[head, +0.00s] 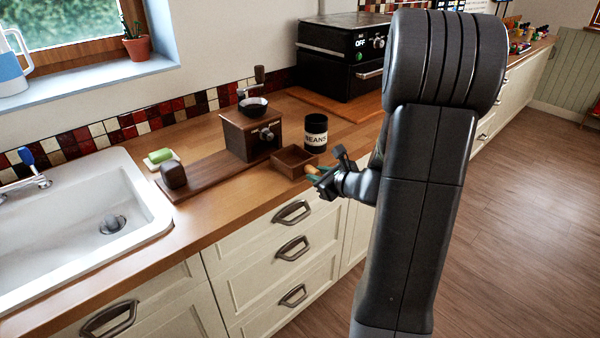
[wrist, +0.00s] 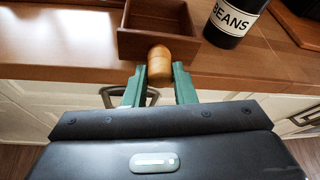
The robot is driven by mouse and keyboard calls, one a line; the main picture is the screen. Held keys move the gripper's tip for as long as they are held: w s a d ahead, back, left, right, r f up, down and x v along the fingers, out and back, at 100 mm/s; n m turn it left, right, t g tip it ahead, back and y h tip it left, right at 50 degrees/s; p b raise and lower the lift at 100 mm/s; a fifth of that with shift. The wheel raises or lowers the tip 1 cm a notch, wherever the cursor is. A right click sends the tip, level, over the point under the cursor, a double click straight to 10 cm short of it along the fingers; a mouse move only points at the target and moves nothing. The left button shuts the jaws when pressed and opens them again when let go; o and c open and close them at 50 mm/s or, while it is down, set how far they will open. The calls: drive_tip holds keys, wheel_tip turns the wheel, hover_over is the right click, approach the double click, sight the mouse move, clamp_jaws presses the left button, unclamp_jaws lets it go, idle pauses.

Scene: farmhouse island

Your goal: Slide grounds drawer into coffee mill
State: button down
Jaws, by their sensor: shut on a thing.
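The coffee mill (head: 248,136) is a dark wooden box with a metal bowl and crank on top. It stands on a long dark board on the counter. The grounds drawer (head: 293,163) is a small open wooden box, apart from the mill, to its right and nearer the counter's front edge. In the wrist view the drawer (wrist: 160,16) looks empty and its round light-wood knob (wrist: 159,63) points toward me. My gripper (wrist: 160,84) has its green fingers shut on that knob. In the head view my gripper (head: 318,174) is at the counter's front edge.
A black BEANS canister (head: 315,134) stands close behind and right of the drawer. A dark rounded block (head: 173,175) sits on the board's left end, with a green sponge (head: 160,156) beyond. The sink (head: 75,225) is left; a black oven (head: 345,55) is behind.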

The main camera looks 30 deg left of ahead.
sight(301, 169)
drive_tip(key=shift+s+a+g, duration=0.2)
drive_tip(key=shift+a, duration=0.35)
drive_tip(key=shift+s+a+g, duration=0.2)
drive_tip(key=shift+a, duration=0.35)
drive_tip(key=shift+d, duration=0.15)
drive_tip(key=shift+a, duration=0.3)
drive_tip(key=shift+w+a+b, duration=0.2)
drive_tip(key=shift+w+a, duration=0.1)
drive_tip(key=shift+a, duration=0.3)
drive_tip(key=shift+w+a+b, duration=0.15)
drive_tip(key=shift+w+a, duration=0.1)
drive_tip(key=shift+a, duration=0.35)
drive_tip(key=shift+a, duration=0.15)
drive_tip(key=shift+w+a, duration=0.35)
drive_tip(key=shift+a, duration=0.45)
drive_tip(key=shift+w+a, duration=0.3)
drive_tip(key=shift+a, duration=0.55)
drive_tip(key=shift+w+a, duration=0.35)
drive_tip(key=shift+a, duration=0.45)
